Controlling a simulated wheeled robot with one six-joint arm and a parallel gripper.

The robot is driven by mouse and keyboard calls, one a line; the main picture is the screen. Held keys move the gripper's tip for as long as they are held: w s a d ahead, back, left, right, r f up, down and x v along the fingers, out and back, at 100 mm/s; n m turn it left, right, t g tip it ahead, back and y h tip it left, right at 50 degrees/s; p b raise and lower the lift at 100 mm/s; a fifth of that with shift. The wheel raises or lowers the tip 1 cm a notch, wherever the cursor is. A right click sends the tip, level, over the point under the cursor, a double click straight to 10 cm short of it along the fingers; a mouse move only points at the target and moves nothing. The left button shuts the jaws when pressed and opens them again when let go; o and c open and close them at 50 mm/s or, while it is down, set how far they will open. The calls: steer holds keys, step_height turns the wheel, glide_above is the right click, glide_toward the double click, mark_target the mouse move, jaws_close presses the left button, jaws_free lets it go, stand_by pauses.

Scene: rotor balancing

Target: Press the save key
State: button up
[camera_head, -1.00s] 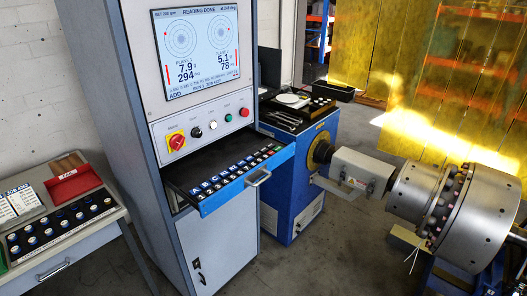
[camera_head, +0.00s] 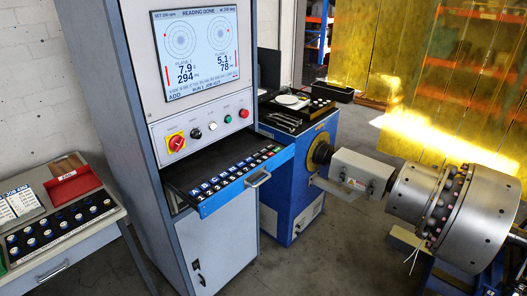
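The save key is not readable by name. A pulled-out keyboard drawer (camera_head: 180,185) of the cabinet holds rows of blue and white lettered keys (camera_head: 230,175), with a few keys of other colours toward the right end. Above it, the cabinet screen (camera_head: 196,53) reads "READING DONE" and shows two polar plots with the values 7.9, 294 and 5.1, 78. A row of panel buttons lies between, with a red and yellow knob (camera_head: 176,142) at the left and a red button (camera_head: 243,113) at the right. My gripper is not in view.
A side table at the left carries a red tray (camera_head: 75,186) and a black rack of round pieces (camera_head: 60,225). A blue machine (camera_head: 300,190) and a large steel rotor (camera_head: 470,215) stand to the right. The floor before the drawer is clear.

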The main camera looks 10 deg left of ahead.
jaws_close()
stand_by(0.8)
